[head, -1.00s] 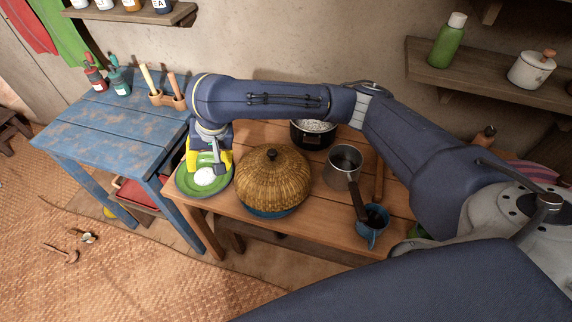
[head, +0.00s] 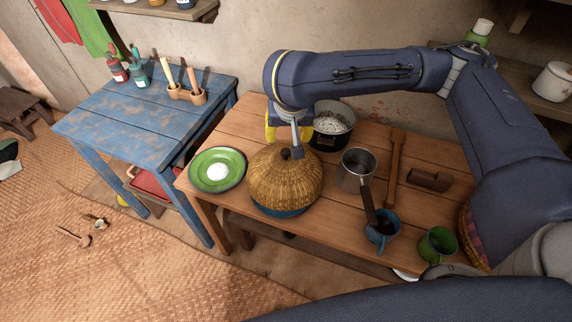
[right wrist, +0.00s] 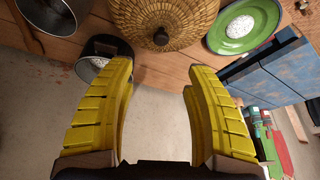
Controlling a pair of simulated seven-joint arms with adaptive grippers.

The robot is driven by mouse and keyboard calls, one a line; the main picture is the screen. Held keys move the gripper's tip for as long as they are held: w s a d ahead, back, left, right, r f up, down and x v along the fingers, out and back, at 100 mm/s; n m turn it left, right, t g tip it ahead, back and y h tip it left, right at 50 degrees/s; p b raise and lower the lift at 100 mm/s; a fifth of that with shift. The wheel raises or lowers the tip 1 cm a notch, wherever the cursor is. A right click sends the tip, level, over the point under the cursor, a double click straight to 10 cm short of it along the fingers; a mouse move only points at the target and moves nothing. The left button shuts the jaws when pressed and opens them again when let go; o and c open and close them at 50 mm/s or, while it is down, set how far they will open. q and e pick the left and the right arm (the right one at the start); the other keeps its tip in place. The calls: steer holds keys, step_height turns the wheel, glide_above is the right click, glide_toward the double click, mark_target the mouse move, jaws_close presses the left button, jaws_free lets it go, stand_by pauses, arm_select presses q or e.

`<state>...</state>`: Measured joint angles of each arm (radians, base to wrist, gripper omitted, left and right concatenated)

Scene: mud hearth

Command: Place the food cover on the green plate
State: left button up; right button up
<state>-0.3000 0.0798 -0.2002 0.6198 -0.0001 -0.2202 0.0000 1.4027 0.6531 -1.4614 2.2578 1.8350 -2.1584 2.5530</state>
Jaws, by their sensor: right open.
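The food cover (head: 285,185) is a woven straw dome with a dark knob. It sits over a blue dish (head: 280,212) on the wooden table. The green plate (head: 236,158) lies to its left with a white mound of food (head: 217,172) on it, uncovered. My right gripper (head: 288,130) has yellow fingers and is just behind the cover in the head view, partly hidden by its own wrist. In the right wrist view the fingers (right wrist: 160,68) are wide apart and empty, with the cover (right wrist: 160,18) and the green plate (right wrist: 240,45) beyond them. My left gripper is not in view.
A dark pot (head: 333,125) of white grains stands close to the right gripper. A metal pot (head: 356,170), a blue mug (head: 382,232), a green mug (head: 438,246) and a wooden spoon (head: 394,170) are right of the cover. A blue table (head: 140,120) stands at the left.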

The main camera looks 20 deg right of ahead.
mark_target(286, 151)
steer(key=shift+x, duration=7.3)
steer(key=shift+s, duration=0.15)
steer(key=shift+c, duration=0.2)
jaws_close()
